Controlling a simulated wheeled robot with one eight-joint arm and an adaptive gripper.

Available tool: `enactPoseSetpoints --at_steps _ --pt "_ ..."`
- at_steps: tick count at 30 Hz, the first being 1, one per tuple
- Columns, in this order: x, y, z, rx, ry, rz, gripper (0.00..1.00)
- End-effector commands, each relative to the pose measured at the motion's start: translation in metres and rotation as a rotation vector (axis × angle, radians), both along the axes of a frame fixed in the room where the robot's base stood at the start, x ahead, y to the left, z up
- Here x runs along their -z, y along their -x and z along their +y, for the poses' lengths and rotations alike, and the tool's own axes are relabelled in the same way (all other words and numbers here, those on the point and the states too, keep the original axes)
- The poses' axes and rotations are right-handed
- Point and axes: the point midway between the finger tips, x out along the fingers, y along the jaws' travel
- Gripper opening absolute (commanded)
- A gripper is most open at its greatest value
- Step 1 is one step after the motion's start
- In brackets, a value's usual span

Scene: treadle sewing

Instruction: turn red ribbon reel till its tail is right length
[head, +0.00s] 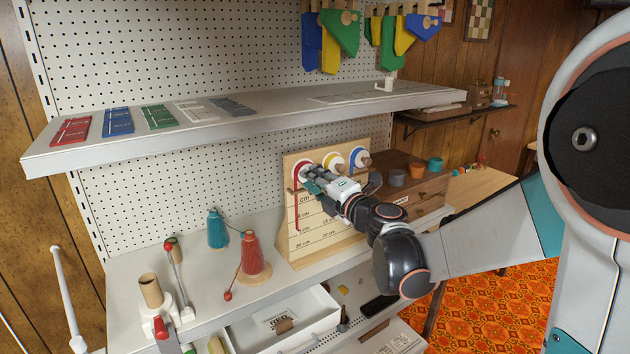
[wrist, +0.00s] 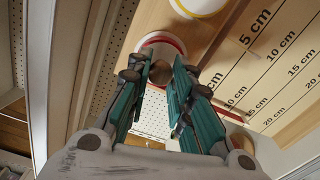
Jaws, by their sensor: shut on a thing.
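The red ribbon reel (head: 299,165) is at the left of the row on the upright wooden measuring board (head: 297,254). In the wrist view its white face with a red rim (wrist: 151,41) is just beyond my fingers. My gripper (head: 308,181) is shut on the reel's wooden knob (wrist: 160,72), with one finger on each side (wrist: 159,84). The red ribbon tail (head: 297,205) hangs down the board's left side past the upper cm marks. Its exact end against the marks is hard to read. In the wrist view my right finger hides part of the tail.
Yellow (head: 332,160) and blue (head: 358,156) reels sit to the right on the board. A red thread cone (head: 253,256) and a teal cone (head: 216,231) stand left of it. A wooden drawer cabinet (head: 425,190) is close on the right. The upper shelf (head: 260,117) overhangs.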

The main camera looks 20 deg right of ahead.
Motion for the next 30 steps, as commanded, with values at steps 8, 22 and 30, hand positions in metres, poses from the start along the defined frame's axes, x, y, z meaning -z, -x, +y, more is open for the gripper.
enactPoseSetpoints --at_steps 8,22,30 --pt "0.0016 0.0016 0.0007 -0.002 -0.076 0.025 0.0" --pt "0.0014 0.0015 0.0007 -0.002 -0.09 0.03 0.0" --pt "0.0006 0.0007 0.0004 -0.001 -0.091 0.03 0.4"
